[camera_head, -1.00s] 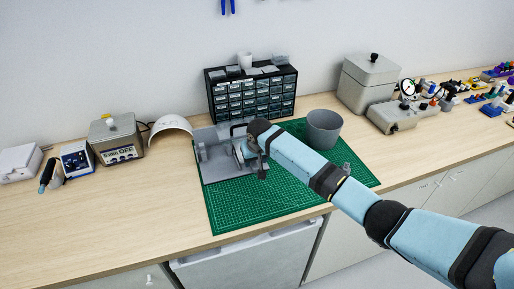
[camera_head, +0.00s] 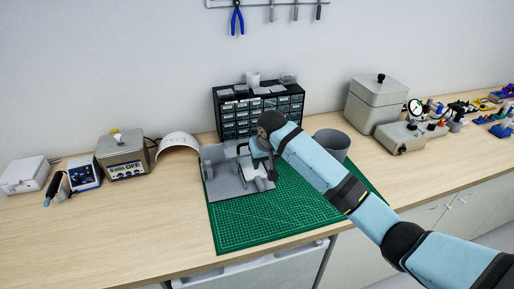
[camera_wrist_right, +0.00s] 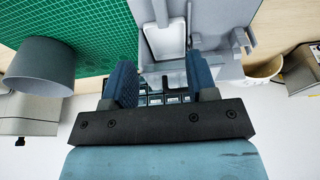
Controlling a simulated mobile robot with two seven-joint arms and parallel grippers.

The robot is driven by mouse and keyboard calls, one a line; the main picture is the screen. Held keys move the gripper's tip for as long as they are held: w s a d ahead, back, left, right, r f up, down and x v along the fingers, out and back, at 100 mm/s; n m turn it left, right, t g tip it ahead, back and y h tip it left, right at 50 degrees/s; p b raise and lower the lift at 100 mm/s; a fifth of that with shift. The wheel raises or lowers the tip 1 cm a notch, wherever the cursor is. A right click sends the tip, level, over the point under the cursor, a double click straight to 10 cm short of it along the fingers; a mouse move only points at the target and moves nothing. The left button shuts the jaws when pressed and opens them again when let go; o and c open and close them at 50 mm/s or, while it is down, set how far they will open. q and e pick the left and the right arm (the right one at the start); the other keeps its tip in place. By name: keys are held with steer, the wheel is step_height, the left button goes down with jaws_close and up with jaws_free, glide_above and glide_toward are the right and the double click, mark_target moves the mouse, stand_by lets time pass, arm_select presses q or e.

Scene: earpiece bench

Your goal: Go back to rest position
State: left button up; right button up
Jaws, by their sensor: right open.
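My right arm comes in from the right in the head view. My right gripper (camera_head: 262,168) points down over the right part of a grey fixture (camera_head: 226,183) on the green mat. In the wrist view the two blue fingers of the gripper (camera_wrist_right: 160,82) stand well apart, with nothing held between them. The grey fixture (camera_wrist_right: 222,45) lies beyond the fingertips there, with a pale rectangular piece (camera_wrist_right: 166,40) in it. The gripper and arm hide some of the fixture in the head view. My left gripper is not in view.
A black drawer cabinet (camera_head: 240,112) stands behind the green mat (camera_head: 240,228). A white curved shell (camera_head: 179,143) and an instrument (camera_head: 122,155) stand left. The front left bench is clear.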

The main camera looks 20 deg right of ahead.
steer(key=s+a+f+n+y, duration=0.1)
steer(key=s+f, duration=0.4)
steer(key=s, duration=0.5)
steer(key=s+f+n+y, duration=0.1)
steer(key=s+f, duration=0.4)
steer(key=s, duration=0.5)
steer(key=s+d+r+h, duration=0.1)
steer(key=s+d, duration=0.3)
steer(key=s, duration=0.7)
steer(key=s+d+r+h, duration=0.1)
steer(key=s+d, duration=0.3)
steer(key=s, duration=0.8)
steer(key=w+a+f+t+y, duration=0.1)
steer(key=w+a+f+t, duration=0.1)
steer(key=f, duration=0.4)
steer(key=w+a+f+t+y+p, duration=0.1)
steer(key=w+a+f+t+y, duration=0.1)
steer(key=w+a+f+t, duration=0.1)
step_height(320, 180, down, 3)
steer(key=a+t, duration=0.1)
steer(key=t, duration=0.1)
steer(key=shift+w+a+n+t, duration=0.25)
steer(key=shift+w+n+t, duration=0.05)
steer(key=shift+r, duration=0.1)
